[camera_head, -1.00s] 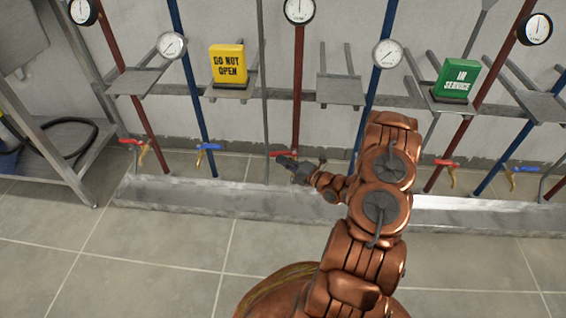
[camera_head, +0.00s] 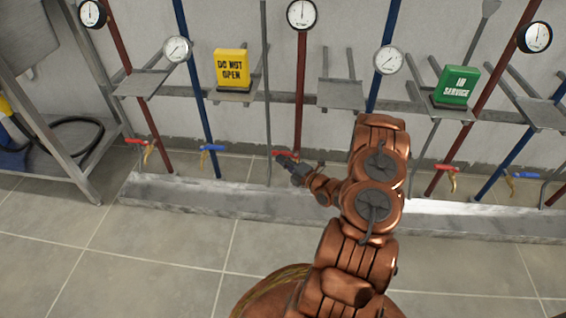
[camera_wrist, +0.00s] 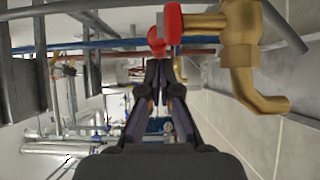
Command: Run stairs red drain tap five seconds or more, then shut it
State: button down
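Several taps line the wall over a low trough (camera_head: 330,209). The red-handled tap (camera_head: 288,154) on the middle red pipe is at my gripper (camera_head: 284,160), with its spout hidden behind my arm in the head view. In the wrist view, its red handle (camera_wrist: 167,24) lies just past my fingertips (camera_wrist: 160,63), and its brass body and spout (camera_wrist: 243,60) are at the right. The fingertips are nearly together at the handle's end; I cannot tell if they pinch it. No water shows. Other red taps are at left (camera_head: 138,142) and right (camera_head: 448,168). No stairs label is readable.
A yellow DO NOT OPEN sign (camera_head: 231,66) and a green IN SERVICE sign (camera_head: 458,84) sit on brackets above. A metal rack (camera_head: 75,165) stands at left. The tiled floor (camera_head: 130,265) in front is clear.

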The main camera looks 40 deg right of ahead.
jog(key=shift+a, duration=0.1)
dwell(0.3)
jog(key=s+a+p, duration=0.1)
jog(key=s+a, duration=0.1)
jog(key=s, duration=1)
jog(key=shift+s+a, duration=0.25)
jog(key=shift+s, duration=0.1)
dwell(0.9)
